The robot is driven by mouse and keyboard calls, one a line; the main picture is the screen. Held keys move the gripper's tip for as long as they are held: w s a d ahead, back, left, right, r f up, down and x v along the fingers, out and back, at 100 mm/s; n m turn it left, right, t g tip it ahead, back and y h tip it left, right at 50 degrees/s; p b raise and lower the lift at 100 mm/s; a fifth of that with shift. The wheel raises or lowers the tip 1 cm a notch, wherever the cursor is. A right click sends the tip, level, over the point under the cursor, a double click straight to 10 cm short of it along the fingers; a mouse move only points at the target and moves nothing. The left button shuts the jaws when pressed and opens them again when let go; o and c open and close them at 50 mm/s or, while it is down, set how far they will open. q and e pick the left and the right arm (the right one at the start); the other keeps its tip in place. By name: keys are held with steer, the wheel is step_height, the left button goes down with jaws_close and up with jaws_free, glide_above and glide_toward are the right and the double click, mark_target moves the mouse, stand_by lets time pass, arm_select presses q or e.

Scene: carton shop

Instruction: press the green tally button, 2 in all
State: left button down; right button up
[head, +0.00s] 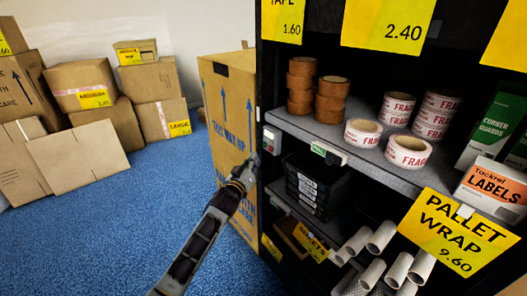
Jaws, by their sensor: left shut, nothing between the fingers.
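A small pale unit with green on it (328,153) sits on the front edge of the middle shelf; it looks like the tally counter, but its button is too small to make out clearly. A small grey box (271,140) with a reddish spot is fixed on the rack's left upright. My left gripper (252,162) is shut and empty. In the picture its tips are just below and left of the grey box and well left of the green unit; I cannot tell the gap in depth. My right gripper is not in view.
The shelf (370,158) holds brown tape rolls (331,98), FRAGILE rolls (408,150) and a labels box (492,190). Black trays (314,183) and pale tubes (398,268) sit below. A tall carton (232,100) stands behind my gripper.

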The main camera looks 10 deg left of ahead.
mark_target(265, 145)
arm_select(q)
steer(key=s+a+r+n+t+b, duration=0.1)
steer(key=a+n+t+b, duration=0.2)
steer(key=n+b, duration=0.2)
steer(key=s+a+r+n+t+y+b, duration=0.1)
steer(key=s+a+n+t+b, duration=0.1)
steer(key=n+b, duration=0.4)
steer(key=shift+a+n+t, duration=0.4)
steer(key=shift+a+n, duration=0.45)
steer(key=shift+n, duration=1.85)
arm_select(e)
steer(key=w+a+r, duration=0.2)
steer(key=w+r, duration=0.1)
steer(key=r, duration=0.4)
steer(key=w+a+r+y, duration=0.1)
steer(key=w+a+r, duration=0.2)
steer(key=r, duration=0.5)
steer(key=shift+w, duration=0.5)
arm_select(q)
steer(key=shift+w+r, duration=0.1)
